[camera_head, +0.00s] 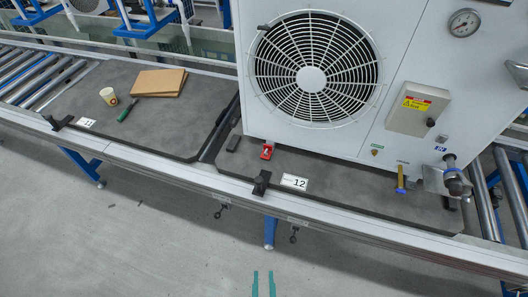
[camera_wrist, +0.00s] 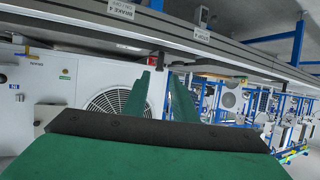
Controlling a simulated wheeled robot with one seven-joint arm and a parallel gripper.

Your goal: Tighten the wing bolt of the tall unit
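A large white unit (camera_head: 400,60) with a round fan grille (camera_head: 315,68) stands at station 12 and runs out of the picture at the top. Its face carries a pressure gauge (camera_head: 464,22), a grey box with a yellow label (camera_head: 418,108), a brass-coloured fitting (camera_head: 401,181) and a metal valve fitting (camera_head: 452,178) low on the right. I cannot tell which part is the wing bolt. My gripper's teal fingertips (camera_head: 264,284) show over the floor in front of the bench, apart from the unit. In the wrist view the fingers (camera_wrist: 161,76) stand apart with nothing between them.
A small red part (camera_head: 267,151) lies at the unit's base. A paper cup (camera_head: 109,96), a green pen-like object (camera_head: 128,110) and a brown board (camera_head: 159,82) lie on station 11's dark mat (camera_head: 75,105). Black clamps (camera_head: 261,183) sit along the bench edge. The floor in front is clear.

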